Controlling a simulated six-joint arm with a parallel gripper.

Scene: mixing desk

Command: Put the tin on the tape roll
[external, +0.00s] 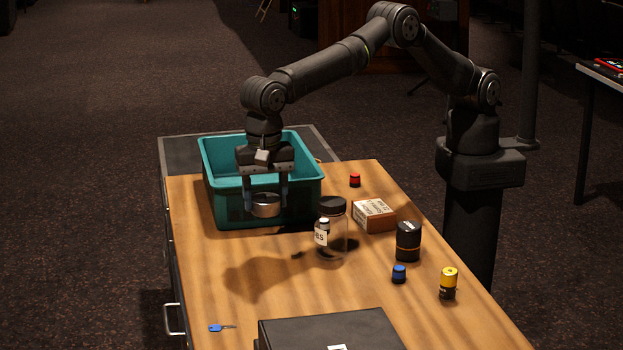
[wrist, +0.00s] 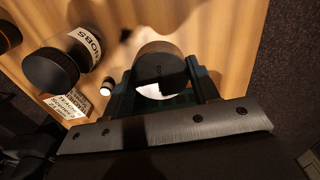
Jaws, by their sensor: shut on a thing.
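My gripper (external: 266,192) is shut on a short round tin (external: 265,206) with a pale metal side, a finger on each side of it. In the external view the tin is held up, in front of the teal bin's near wall. In the wrist view the tin (wrist: 160,68) shows a dark round face between the fingers and a bright lower side. I cannot make out a tape roll for certain. A dark cylinder (external: 408,241) with a brownish band stands at the right of the desk, apart from my gripper.
A clear jar (external: 332,240) with a dark lid stands right of the tin. A small box (external: 373,215), red cap (external: 355,181), blue cap (external: 399,274) and yellow-topped cylinder (external: 448,283) stand further right. The teal bin (external: 310,187) is behind. The front-left desk is mostly clear.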

